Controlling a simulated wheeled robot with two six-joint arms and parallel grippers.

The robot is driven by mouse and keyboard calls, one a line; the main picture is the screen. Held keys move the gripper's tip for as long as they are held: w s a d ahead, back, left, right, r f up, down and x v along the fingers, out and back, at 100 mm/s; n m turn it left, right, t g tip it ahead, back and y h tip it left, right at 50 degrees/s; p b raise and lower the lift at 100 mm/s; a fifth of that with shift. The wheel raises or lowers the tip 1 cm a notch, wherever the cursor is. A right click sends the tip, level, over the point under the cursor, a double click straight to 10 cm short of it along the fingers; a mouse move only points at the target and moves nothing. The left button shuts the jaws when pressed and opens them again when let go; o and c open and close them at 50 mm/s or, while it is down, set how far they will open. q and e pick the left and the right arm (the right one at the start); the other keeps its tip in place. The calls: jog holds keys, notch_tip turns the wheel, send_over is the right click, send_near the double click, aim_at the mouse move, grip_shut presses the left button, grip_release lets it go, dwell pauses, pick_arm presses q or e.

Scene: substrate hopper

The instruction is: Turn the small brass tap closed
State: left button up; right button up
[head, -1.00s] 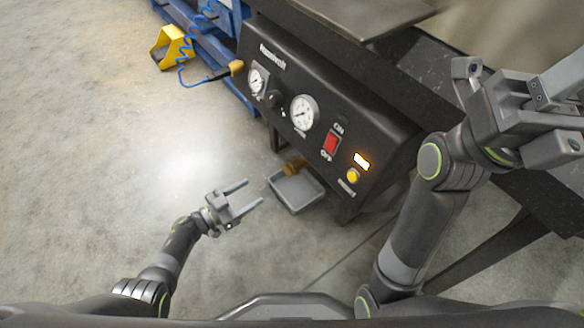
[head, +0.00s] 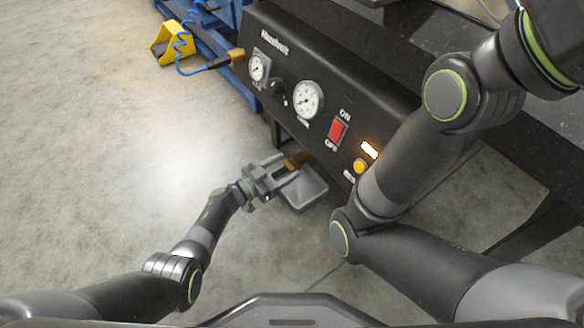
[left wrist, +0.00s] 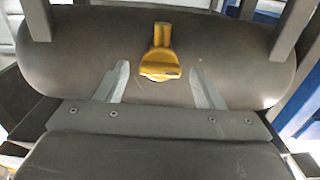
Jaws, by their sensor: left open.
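The small brass tap (left wrist: 160,62) shows in the left wrist view on the underside of a dark rounded tank (left wrist: 235,60). Its short stem points up in that picture, and its wider handle lies below. In the head view the tap (head: 297,160) shows under the black control panel. My left gripper (head: 288,167) is open in front of it. In the left wrist view its two fingers (left wrist: 160,75) stand left and right of the tap handle, with a visible gap on each side. My right gripper is out of view; only my right arm shows.
A grey tray (head: 305,192) lies beneath the tap, partly behind my left gripper. The black panel (head: 315,75) above carries gauges, a red switch (head: 337,131) and a yellow button (head: 359,166). A yellow pedal (head: 173,42) sits far back left. Floor at left is clear.

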aim_at(287, 167)
pick_arm(q)
jog(key=shift+b+x, duration=0.65)
jog(key=shift+x, duration=1)
jog(key=c, duration=1)
jog(key=shift+m, duration=1.4)
jog(key=o, duration=1)
